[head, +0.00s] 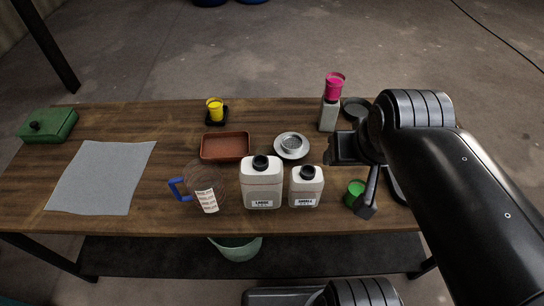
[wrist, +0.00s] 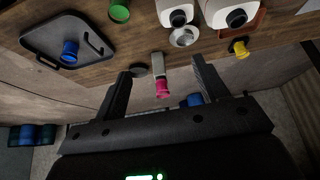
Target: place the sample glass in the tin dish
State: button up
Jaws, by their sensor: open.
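Several small coloured glasses are in view; which one is the sample glass I cannot tell. A pink one (head: 334,84) stands on a tall grey block (head: 328,115) at the back right; it also shows in the wrist view (wrist: 163,88). A blue one (wrist: 70,50) stands in a dark tray.
A brown tray (head: 225,146), a large white bottle (head: 262,184), a smaller one (head: 306,188) and a blue-handled jug (head: 203,192) stand mid-table. A dark round dish (head: 356,107) lies beside the block. A grey mat (head: 102,177) and green box (head: 47,125) are left.

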jog(key=w+a+f+m+g, duration=0.1)
jog(key=w+a, duration=0.1)
jog(key=w, duration=0.5)
jog(key=m+g, duration=0.5)
send_over(264, 151)
notch_tip(264, 151, down, 20)
jog(key=shift+s+d+f, duration=0.1)
jog(key=shift+d+f, duration=0.05)
jog(key=shift+f, duration=0.1)
notch_tip(264, 151, down, 6)
jog(key=shift+r, duration=0.1)
jog(key=shift+f, duration=2.7)
jog(key=shift+c, duration=0.6)
